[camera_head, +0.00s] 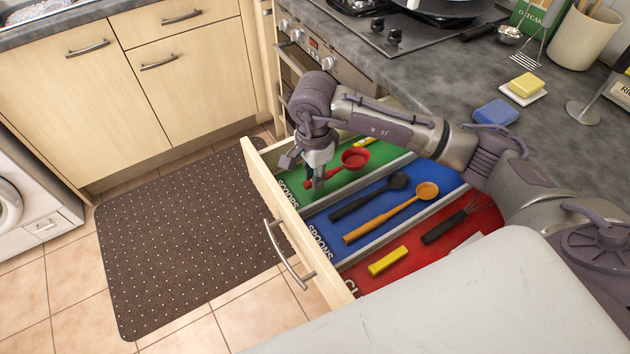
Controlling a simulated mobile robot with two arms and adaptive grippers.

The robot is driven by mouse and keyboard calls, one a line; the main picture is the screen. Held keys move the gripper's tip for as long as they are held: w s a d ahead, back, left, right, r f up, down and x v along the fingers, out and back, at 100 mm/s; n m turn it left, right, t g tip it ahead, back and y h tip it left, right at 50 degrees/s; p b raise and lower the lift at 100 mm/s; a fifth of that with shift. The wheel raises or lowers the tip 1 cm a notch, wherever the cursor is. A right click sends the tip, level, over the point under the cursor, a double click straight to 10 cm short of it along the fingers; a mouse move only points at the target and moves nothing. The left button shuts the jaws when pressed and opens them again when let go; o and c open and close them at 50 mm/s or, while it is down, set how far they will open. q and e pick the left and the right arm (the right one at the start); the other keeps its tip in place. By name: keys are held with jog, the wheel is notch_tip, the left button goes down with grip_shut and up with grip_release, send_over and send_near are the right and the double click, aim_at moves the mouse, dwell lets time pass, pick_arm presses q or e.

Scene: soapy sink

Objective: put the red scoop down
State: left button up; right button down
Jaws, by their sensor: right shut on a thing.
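The red scoop (355,158) is over the green compartment of the open drawer, its bowl to the right and its handle to the left. My right gripper (317,183) points down at the handle's left end and is shut on it. I cannot tell whether the scoop touches the drawer floor. The green compartment (290,188) reads "SCOOPS" and also holds a yellow item (366,141), partly hidden by my arm. My left gripper is not in view.
The blue "SPOONS" compartment (335,232) holds a black spoon (368,197) and an orange spoon (390,213). The red compartment holds a whisk (455,221) and a yellow block (388,260). The drawer front (285,215) stands out over a brown mat (190,240). A blue sponge (496,112) lies on the counter.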

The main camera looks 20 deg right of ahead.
jog(key=shift+f, duration=1.6)
jog(key=c, duration=1.1)
grip_release()
notch_tip(320, 180, up, 12)
jog(key=shift+r+b, duration=0.2)
jog(key=shift+b, duration=0.2)
